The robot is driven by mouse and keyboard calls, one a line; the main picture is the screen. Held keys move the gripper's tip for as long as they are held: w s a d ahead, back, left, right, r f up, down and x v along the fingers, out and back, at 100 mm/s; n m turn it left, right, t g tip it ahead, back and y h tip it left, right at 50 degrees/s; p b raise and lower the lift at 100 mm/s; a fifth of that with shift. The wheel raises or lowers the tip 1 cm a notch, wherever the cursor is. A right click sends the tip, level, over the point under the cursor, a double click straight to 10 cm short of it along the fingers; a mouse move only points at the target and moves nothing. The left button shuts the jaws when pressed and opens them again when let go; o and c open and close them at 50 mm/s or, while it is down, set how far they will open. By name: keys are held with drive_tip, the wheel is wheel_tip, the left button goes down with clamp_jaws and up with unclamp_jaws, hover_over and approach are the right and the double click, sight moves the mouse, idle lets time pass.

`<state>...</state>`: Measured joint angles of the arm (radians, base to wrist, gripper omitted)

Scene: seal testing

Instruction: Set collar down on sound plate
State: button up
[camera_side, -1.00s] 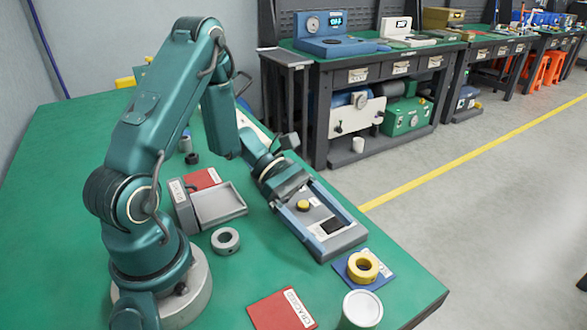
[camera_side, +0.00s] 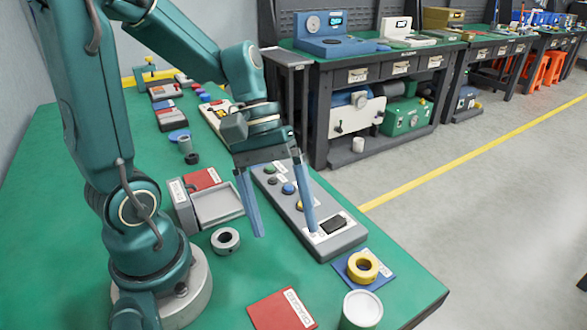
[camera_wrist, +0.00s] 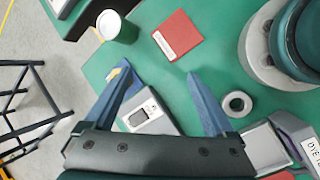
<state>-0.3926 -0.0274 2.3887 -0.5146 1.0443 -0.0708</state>
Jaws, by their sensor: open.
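A yellow ring, which looks like the collar (camera_side: 362,266), lies flat on a blue plate (camera_side: 383,279) near the table's front right edge in the side view. The plate's label is not readable. My gripper (camera_side: 287,233) is open and empty, pointing down, with its fingers over and beside the grey panel box, apart from the ring. In the wrist view my gripper (camera_wrist: 160,73) is also spread wide and empty. There the left finger partly hides the yellow ring and the blue plate (camera_wrist: 133,87). A grey ring (camera_side: 226,241) lies on the bare green table, left of the fingers.
A red plate labelled as cracked (camera_side: 281,310) and a white-lidded cup (camera_side: 362,309) stand at the front. The grey panel box (camera_side: 335,243) with coloured buttons is under my gripper. A grey tray (camera_side: 217,204) is to its left. Green table is clear between the grey ring and the red plate.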

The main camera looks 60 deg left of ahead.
wheel_tip(320, 180, up, 5)
drive_tip(key=s+a+m+t+y, duration=0.2)
drive_tip(key=m+t+y, duration=0.3)
drive_tip(key=m, duration=0.4)
drive_tip(key=shift+s+t+y, duration=0.2)
drive_tip(key=shift+t+y, duration=0.1)
idle(0.5)
